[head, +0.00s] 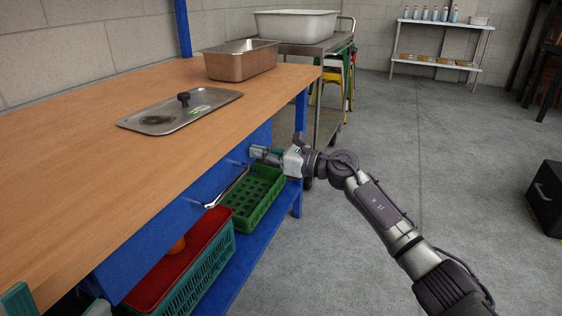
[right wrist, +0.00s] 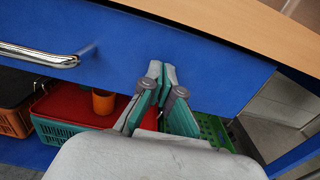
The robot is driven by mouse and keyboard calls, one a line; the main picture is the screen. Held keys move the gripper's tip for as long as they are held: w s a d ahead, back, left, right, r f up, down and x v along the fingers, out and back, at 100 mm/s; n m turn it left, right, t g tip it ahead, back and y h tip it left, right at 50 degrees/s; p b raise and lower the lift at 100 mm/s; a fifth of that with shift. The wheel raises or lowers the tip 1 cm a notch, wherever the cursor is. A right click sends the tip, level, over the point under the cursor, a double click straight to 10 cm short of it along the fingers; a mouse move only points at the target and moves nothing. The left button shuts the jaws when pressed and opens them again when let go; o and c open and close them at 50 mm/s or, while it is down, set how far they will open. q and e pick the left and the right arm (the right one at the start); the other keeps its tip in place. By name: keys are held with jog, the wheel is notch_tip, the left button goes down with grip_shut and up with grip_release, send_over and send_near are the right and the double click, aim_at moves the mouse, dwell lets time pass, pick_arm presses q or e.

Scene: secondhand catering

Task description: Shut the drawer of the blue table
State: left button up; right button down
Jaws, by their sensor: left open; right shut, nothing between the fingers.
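The blue table (head: 90,185) has a wooden top and runs along the left in the head view. Its blue drawer front (head: 180,215) sits under the top edge, with a chrome bar handle (head: 229,188). In the right wrist view the drawer front (right wrist: 130,40) fills the upper part, and the handle (right wrist: 40,57) is at the left. No clear gap shows at the drawer. My right gripper (head: 255,152) is shut and empty, its tips (right wrist: 160,68) at the drawer front, right of the handle; contact is unclear. My left gripper (head: 20,300) is open, partly cut off at the bottom left.
A steel pan (head: 240,62) and a flat lid (head: 180,112) lie on the tabletop. A trolley (head: 318,47) stands behind. The floor to the right is clear up to a black box (head: 546,197).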

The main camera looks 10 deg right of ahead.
aim_at(246, 148)
jog(key=b+x, duration=0.1)
jog(key=x, duration=0.2)
jog(key=shift+w+a, duration=0.2)
jog(key=shift+a, duration=0.15)
jog(key=shift+r, duration=0.25)
